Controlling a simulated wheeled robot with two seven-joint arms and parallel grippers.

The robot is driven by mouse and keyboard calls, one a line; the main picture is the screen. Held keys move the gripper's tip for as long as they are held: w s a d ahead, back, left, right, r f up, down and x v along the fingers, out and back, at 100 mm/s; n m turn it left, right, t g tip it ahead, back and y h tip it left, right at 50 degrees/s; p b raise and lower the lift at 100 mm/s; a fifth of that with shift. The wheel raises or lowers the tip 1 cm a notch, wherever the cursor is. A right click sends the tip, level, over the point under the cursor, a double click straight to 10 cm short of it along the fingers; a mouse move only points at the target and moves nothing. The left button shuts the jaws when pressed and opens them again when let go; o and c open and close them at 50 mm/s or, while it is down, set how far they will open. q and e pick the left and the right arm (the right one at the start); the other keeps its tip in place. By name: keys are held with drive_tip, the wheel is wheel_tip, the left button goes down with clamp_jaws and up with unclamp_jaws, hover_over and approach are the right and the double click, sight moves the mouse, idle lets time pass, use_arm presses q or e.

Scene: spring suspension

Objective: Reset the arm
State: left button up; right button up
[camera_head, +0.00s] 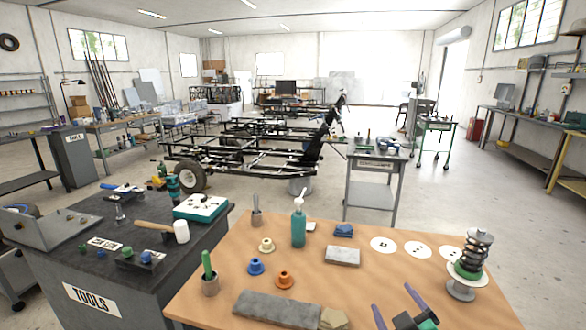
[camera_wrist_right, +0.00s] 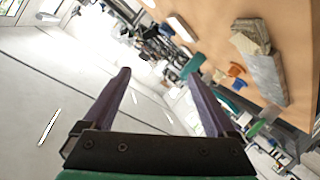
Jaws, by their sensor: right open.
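My right gripper (camera_head: 391,296) is at the lower right of the head view, over the front edge of the wooden table (camera_head: 215,255). Its two purple fingers are apart with nothing between them, as the right wrist view (camera_wrist_right: 160,73) also shows. A spring suspension stack (camera_head: 472,255) with dark coils and a green ring stands upright on a grey stand on a white disc at the table's right, apart from the gripper. My left gripper is not in view.
On the table are a teal bottle (camera_head: 299,226), a blue flanged part (camera_head: 256,266), an orange one (camera_head: 285,279), a cream one (camera_head: 266,244) and a grey slab (camera_head: 277,309). A dark tool bench (camera_head: 65,262) stands at left. The table's centre right is fairly clear.

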drive_tip(key=s+d+f+m+g+y, duration=0.15)
drive_tip(key=s+f+m+g, duration=0.35)
drive_tip(key=s+f+g, duration=1)
drive_tip(key=s+f+t, duration=0.1)
drive_tip(key=s+f, duration=0.2)
drive_tip(key=f, duration=1)
drive_tip(key=s+f+t, duration=0.2)
drive_tip(key=s+f, duration=0.2)
drive_tip(key=f, duration=0.9)
drive_tip(key=s+d+f+g, duration=0.1)
drive_tip(key=s+d+f, duration=0.2)
drive_tip(key=s+f, duration=1)
drive_tip(key=s, duration=0.2)
drive_tip(key=shift+s+f+n+h, duration=0.35)
drive_tip(key=shift+s+f+n, duration=0.05)
drive_tip(key=shift+d, duration=0.1)
